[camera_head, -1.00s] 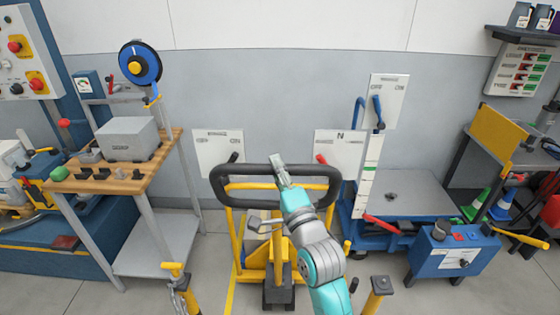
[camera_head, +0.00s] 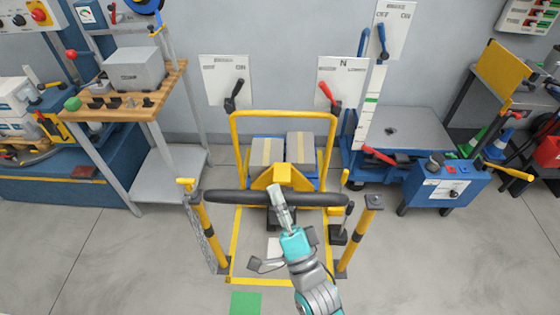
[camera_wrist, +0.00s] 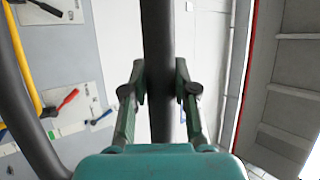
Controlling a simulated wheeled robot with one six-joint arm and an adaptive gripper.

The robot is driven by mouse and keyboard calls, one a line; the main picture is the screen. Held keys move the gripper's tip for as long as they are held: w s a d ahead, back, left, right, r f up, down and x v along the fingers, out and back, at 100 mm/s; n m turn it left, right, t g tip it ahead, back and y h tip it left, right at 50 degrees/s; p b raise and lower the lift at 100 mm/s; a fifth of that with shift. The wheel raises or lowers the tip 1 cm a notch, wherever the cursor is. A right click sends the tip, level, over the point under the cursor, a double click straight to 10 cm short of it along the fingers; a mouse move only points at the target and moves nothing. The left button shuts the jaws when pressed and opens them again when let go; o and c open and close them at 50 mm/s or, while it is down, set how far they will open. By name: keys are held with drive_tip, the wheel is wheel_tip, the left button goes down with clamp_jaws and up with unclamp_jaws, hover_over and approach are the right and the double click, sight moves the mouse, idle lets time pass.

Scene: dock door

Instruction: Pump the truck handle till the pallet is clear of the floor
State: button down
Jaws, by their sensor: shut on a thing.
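The truck handle (camera_head: 235,198) is a black bar lying across the middle of the head view, swung low towards me. My gripper (camera_head: 280,196) is shut on the middle of this bar. In the wrist view the bar (camera_wrist: 159,30) runs between the two fingers of my gripper (camera_wrist: 160,85). The truck's yellow frame (camera_head: 284,114) stands upright behind the handle. Beyond it, two grey boxes with tan bands (camera_head: 266,152) sit on the pallet, of which only blue parts (camera_head: 254,143) show. The pallet's underside is hidden, so its gap to the floor cannot be seen.
Yellow posts stand left (camera_head: 206,235) and right (camera_head: 357,240) of the truck. A wooden-topped bench (camera_head: 165,100) is at left, a blue lift table (camera_head: 410,130) and control box (camera_head: 447,187) at right. A green floor patch (camera_head: 246,303) lies in front; nearby floor is mostly clear.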

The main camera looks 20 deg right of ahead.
drive_tip(key=s+a+f, duration=0.4)
drive_tip(key=s+f, duration=0.5)
drive_tip(key=s, duration=0.3)
drive_tip(key=shift+f+t, duration=0.25)
drive_tip(key=shift+t, duration=0.05)
drive_tip(key=shift+d, duration=0.15)
drive_tip(key=c, duration=0.9)
unclamp_jaws()
drive_tip(key=shift+r, duration=0.1)
drive_tip(key=v, duration=0.7)
drive_tip(key=shift+s+d+f, duration=0.15)
drive_tip(key=shift+s+f, duration=0.05)
drive_tip(key=shift+s, duration=0.05)
